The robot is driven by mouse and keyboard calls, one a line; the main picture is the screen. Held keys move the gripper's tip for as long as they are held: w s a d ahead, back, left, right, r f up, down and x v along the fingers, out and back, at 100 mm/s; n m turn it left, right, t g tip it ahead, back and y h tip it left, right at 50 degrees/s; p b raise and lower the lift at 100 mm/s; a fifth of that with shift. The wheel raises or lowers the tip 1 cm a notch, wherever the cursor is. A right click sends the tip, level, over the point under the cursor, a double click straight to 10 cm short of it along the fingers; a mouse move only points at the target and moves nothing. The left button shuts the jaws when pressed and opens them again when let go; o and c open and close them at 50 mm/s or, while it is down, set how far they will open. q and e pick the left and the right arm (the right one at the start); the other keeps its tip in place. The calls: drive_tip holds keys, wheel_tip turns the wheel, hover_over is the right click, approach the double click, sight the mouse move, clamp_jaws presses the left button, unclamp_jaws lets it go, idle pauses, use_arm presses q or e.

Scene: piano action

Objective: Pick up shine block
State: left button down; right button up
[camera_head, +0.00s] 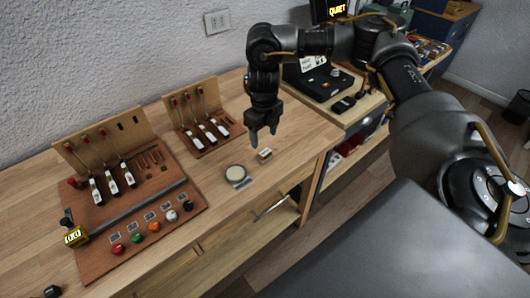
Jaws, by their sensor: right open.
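A small block (265,154) with a pale face and a brownish body lies on the wooden bench, near its right end. It looks like the shine block, but its label is too small to read. My right gripper (263,136) points down just above and slightly left of the block, apart from it as far as I can tell. Its fingers look parted and hold nothing. My left gripper is not in the view.
A round pale tin (236,174) sits just left of the block. A piano action model (122,215) with coloured knobs fills the bench's left part, and a smaller one (204,129) stands behind. A black case (318,82) lies right. The bench (232,222) has clear wood at front.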

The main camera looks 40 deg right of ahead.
sight(264, 151)
drive_tip(key=shift+w+f, duration=0.25)
drive_tip(key=shift+f, duration=0.55)
drive_tip(key=shift+s, duration=0.2)
drive_tip(key=shift+s+f, duration=0.1)
drive_tip(key=shift+f, duration=0.35)
wheel_tip(264, 151, down, 4)
drive_tip(key=shift+d+r+p, duration=0.1)
drive_tip(key=shift+r+p, duration=0.15)
drive_tip(key=shift+p, duration=0.2)
drive_tip(key=shift+f, duration=0.35)
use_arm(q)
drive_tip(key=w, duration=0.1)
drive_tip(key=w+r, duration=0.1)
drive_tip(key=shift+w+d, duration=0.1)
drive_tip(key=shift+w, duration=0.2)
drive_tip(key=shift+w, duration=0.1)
